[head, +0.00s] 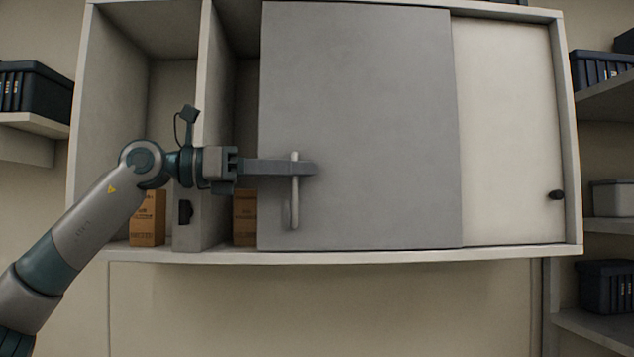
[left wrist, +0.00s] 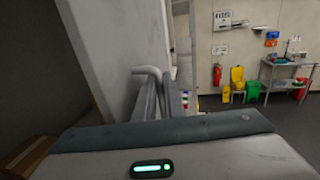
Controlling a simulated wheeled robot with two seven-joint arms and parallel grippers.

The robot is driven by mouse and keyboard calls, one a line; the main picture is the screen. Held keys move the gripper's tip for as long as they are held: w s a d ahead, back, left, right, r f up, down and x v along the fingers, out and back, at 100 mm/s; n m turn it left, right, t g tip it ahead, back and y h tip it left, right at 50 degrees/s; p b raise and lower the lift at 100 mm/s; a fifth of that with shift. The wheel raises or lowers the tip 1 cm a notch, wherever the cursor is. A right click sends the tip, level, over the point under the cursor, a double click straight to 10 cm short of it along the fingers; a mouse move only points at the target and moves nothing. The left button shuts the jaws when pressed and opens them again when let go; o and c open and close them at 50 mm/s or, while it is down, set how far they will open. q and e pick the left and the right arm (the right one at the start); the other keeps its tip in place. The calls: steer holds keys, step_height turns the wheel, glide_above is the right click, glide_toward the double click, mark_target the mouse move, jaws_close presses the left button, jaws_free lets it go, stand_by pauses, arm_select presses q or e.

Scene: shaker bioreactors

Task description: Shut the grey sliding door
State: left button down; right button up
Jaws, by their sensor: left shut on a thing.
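The grey sliding door (head: 370,120) covers the middle of the wall cabinet in the head view. Its upright bar handle (head: 295,215) is near the door's lower left edge. My left gripper (head: 305,168) reaches in from the left and is shut on the handle, its fingers at the upper part of the bar. In the left wrist view, the bent end of the handle (left wrist: 147,70) shows at the fingers (left wrist: 172,98), with the pale door face (left wrist: 105,45) beside it. The cabinet's left part stands open. My right gripper is not in view.
A cream panel (head: 505,130) with a black knob (head: 556,195) covers the cabinet's right part. An upright divider (head: 190,215) stands in the open left part, with cardboard boxes (head: 147,218) on either side. Shelves with dark bins (head: 605,285) flank the cabinet.

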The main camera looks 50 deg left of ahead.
arm_select(q)
steer(key=shift+s+a, duration=0.2)
steer(key=shift+s, duration=0.05)
steer(key=c, duration=2.1)
jaws_free()
steer(key=shift+r, duration=0.1)
